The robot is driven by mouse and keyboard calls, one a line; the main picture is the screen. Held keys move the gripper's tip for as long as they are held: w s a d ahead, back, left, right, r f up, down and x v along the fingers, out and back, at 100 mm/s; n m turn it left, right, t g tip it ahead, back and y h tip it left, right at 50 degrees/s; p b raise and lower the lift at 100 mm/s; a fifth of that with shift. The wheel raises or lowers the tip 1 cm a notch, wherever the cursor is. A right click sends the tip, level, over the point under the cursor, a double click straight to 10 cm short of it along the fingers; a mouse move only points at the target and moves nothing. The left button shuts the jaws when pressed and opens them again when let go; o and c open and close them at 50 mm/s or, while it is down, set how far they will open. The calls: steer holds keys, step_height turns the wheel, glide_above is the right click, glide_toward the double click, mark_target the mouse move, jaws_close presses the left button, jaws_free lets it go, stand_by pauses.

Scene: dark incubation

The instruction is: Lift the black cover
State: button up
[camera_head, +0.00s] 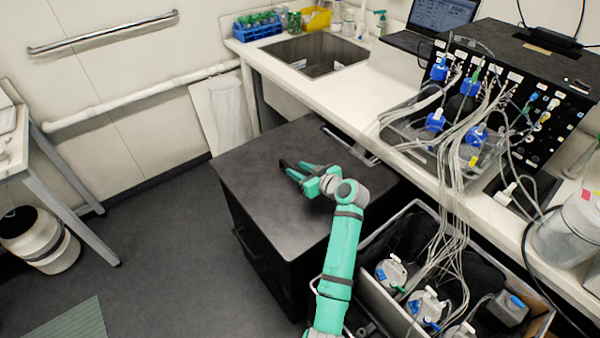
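A black box-like unit stands in the middle of the floor, and its flat dark top (255,198) is the closest match I see to a black cover. The top looks level and rests on the unit's black body (262,262). My gripper (291,170) is at the end of my teal arm, over the far middle part of this top. Its fingers point left. A small dark shape shows by the fingertips; I cannot tell whether it is part of my gripper or a handle. Whether the fingers touch the top is unclear.
A white counter (320,98) with a sink (318,58) runs behind and to the right. A black instrument (520,75) with many tubes stands on it. An open bin of bottles (448,210) is right of my arm. A waste bin (38,238) stands left; the floor between is clear.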

mark_target(291, 166)
steer(key=a, duration=0.1)
steer(key=w+a+f, duration=0.1)
steer(key=w+a, duration=0.1)
steer(key=shift+w+a+f, duration=0.1)
steer(key=shift+w+f, duration=0.15)
steer(key=shift+c, duration=0.7)
jaws_close()
steer(key=shift+w, duration=0.1)
steer(key=shift+r, duration=0.1)
